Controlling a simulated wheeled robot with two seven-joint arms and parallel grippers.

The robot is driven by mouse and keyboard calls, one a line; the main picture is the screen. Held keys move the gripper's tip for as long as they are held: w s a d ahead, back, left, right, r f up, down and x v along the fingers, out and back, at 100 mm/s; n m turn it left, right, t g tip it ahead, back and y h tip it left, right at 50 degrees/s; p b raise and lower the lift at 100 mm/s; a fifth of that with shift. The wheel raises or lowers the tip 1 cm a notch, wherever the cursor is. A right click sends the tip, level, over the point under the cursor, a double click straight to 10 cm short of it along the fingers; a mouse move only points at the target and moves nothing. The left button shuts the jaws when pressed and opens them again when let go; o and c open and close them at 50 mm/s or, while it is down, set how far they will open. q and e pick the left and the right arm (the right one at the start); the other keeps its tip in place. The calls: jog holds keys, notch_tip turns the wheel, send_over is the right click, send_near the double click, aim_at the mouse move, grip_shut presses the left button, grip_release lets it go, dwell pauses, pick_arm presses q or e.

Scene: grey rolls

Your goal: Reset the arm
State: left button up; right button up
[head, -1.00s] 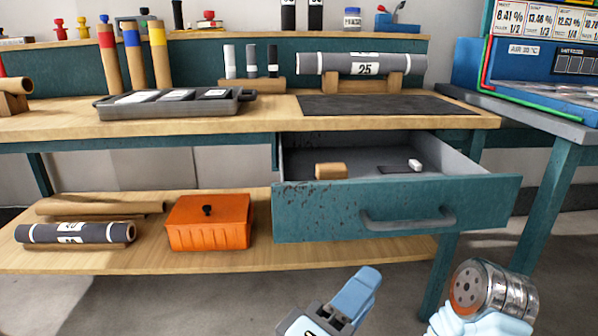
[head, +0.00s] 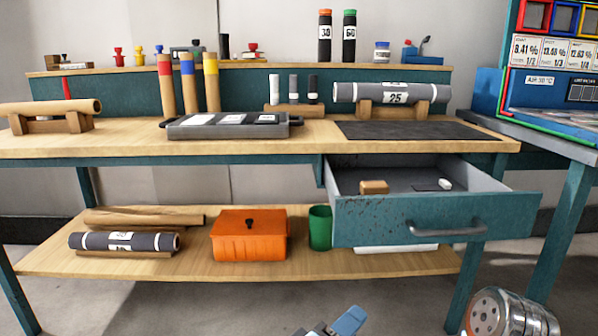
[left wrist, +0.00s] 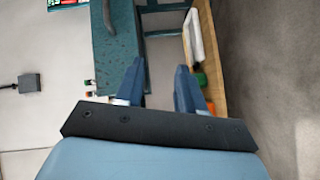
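My left gripper (head: 338,322) shows only in part at the bottom edge of the head view, in front of the bench and below its lower shelf. In the left wrist view its two blue fingers (left wrist: 158,76) stand apart with nothing between them. The open teal drawer (head: 430,217) holds a tan block (head: 374,187) and a small white piece (head: 445,184). The gripper is clear of the drawer. My right gripper is not in view; a silver joint seen at the lower right seems to be part of my arm.
A wooden bench (head: 120,140) carries a black tray (head: 228,132) and a grey roll (head: 392,92) on a stand. The lower shelf (head: 190,267) holds an orange box (head: 249,236), a green cup (head: 320,228) and rolls. A side table (head: 540,130) stands right. The floor in front is free.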

pick_arm(q)
jog(key=w+a+f+m+g+y+p, duration=0.1)
jog(key=w+a+f+g+y+p, duration=0.15)
jog(key=f, duration=0.35)
jog(key=w+a+f+g+y+p, duration=0.1)
jog(key=a+f+p, duration=0.1)
jog(key=a+f, duration=0.35)
jog(key=w+a+f+m+g+y+p, duration=0.1)
jog(key=w+a+f+g+p, duration=0.15)
jog(key=f, duration=0.55)
jog(key=s+a+f+m+g+y+p, duration=0.2)
jog(key=s+a+f+g, duration=0.4)
jog(key=s+f, duration=0.6)
notch_tip(320, 180, down, 3)
jog(key=a+m+p, duration=0.1)
jog(key=a+p, duration=0.1)
jog(key=shift+s+a+r+p, duration=0.15)
jog(key=shift+s+p, duration=0.15)
jog(key=shift+p, duration=0.05)
